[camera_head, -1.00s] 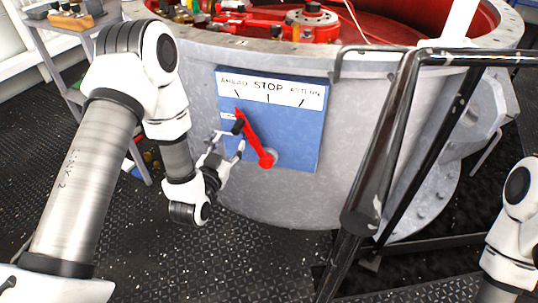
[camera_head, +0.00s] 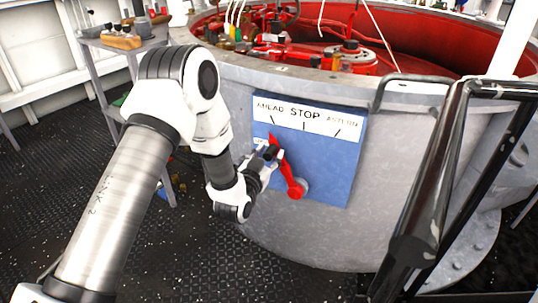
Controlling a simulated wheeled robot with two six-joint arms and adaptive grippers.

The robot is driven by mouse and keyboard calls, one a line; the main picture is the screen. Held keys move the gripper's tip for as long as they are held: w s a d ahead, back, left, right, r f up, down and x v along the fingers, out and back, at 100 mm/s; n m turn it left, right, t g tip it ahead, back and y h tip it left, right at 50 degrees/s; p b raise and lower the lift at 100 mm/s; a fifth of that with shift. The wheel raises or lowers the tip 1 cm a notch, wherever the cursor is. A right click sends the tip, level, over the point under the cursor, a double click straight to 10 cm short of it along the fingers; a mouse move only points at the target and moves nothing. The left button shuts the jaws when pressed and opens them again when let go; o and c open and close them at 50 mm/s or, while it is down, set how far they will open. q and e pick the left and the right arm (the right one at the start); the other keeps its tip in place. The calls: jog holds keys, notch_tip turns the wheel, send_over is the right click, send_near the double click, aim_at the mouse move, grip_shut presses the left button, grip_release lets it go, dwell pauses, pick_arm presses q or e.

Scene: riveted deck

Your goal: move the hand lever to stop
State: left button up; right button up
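The red hand lever (camera_head: 288,174) is mounted on a blue panel (camera_head: 335,178) on the side of a grey drum. It leans up and left from its pivot, towards the AHEAD mark and left of the STOP mark. A black grip (camera_head: 270,153) sticks out from its upper part. The white label strip (camera_head: 305,116) reads AHEAD, STOP, ASTERN. My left gripper (camera_head: 271,154) is at the black grip, with its fingertips close on both sides of it. I cannot tell whether they press on it. My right gripper is not in view.
Black railing pipes (camera_head: 434,170) stand right of the panel. The grey drum (camera_head: 395,150) has a red interior with fittings on top. A grey side table (camera_head: 125,44) with small items stands at the back left. The dark deck (camera_head: 200,270) is clear below my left arm.

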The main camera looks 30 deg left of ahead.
pick_arm(q)
grip_shut()
jog(key=shift+d+r, duration=0.2)
jog(key=d+r+m+p, duration=0.1)
jog(key=d+m+p, duration=0.2)
jog(key=d+m, duration=0.2)
jog(key=shift+w+d, duration=0.3)
jog(key=shift+d, duration=0.7)
jog(key=shift+r, duration=0.1)
jog(key=shift+o, duration=2.1)
grip_release()
jog(key=shift+d, duration=0.1)
